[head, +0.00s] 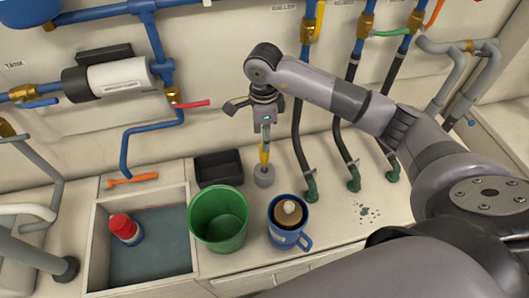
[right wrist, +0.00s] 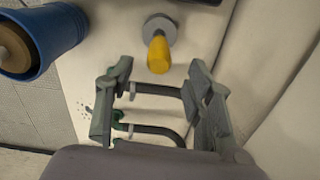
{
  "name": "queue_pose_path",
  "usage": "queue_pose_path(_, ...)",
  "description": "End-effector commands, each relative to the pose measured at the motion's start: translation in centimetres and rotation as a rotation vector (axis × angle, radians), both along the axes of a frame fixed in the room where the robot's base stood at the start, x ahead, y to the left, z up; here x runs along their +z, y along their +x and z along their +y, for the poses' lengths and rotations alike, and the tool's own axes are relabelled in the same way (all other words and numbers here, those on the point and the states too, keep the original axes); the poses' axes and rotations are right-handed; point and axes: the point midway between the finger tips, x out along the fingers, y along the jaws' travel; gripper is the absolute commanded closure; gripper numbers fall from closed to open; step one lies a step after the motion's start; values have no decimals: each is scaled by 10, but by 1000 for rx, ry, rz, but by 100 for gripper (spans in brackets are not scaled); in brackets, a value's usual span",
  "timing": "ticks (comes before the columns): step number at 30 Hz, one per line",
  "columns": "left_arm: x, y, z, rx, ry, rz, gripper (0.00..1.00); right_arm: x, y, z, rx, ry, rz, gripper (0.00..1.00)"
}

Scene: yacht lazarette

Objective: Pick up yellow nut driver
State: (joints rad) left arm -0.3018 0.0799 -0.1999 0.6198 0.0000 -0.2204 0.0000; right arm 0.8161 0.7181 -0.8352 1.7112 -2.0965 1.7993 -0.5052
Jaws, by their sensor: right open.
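The yellow nut driver (head: 264,153) stands upright on the counter by the back wall, over a round grey base (head: 264,177). My right gripper (head: 257,112) is above it, open and empty. In the right wrist view the yellow handle (right wrist: 158,54) shows just beyond the open fingers (right wrist: 160,75), roughly midway between them and apart from both. The grey base (right wrist: 160,27) shows behind the handle. My left gripper is not in view.
A black bin (head: 218,168) and a green bucket (head: 218,220) stand left of the driver. A blue mug (head: 282,238) holding a round-topped object is in front. Dark hoses (head: 301,145) rise close on the right. A sunken basin (head: 160,258) holds a red-capped bottle (head: 126,229).

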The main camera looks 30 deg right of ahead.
Motion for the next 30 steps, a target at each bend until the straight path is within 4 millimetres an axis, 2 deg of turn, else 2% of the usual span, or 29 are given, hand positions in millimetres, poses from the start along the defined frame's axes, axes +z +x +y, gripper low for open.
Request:
queue_pose_path(4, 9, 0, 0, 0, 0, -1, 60, -22, -1, 1, 0, 1, 3, 52)
queue_pose_path(10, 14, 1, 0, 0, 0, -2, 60, -35, -1, 0, 1, 0, 1, 52)
queue_pose_path(16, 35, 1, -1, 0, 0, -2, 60, -60, -5, -1, -1, 1, 5, 52)
queue_pose_path(21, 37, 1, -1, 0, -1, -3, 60, -81, -3, -1, 0, 1, 1, 52)
queue_pose_path(29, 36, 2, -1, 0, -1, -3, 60, -84, -3, -1, 1, 1, -1, 52)
queue_pose_path(30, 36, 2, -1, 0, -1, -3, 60, -84, -3, -1, 1, 1, -1, 54)
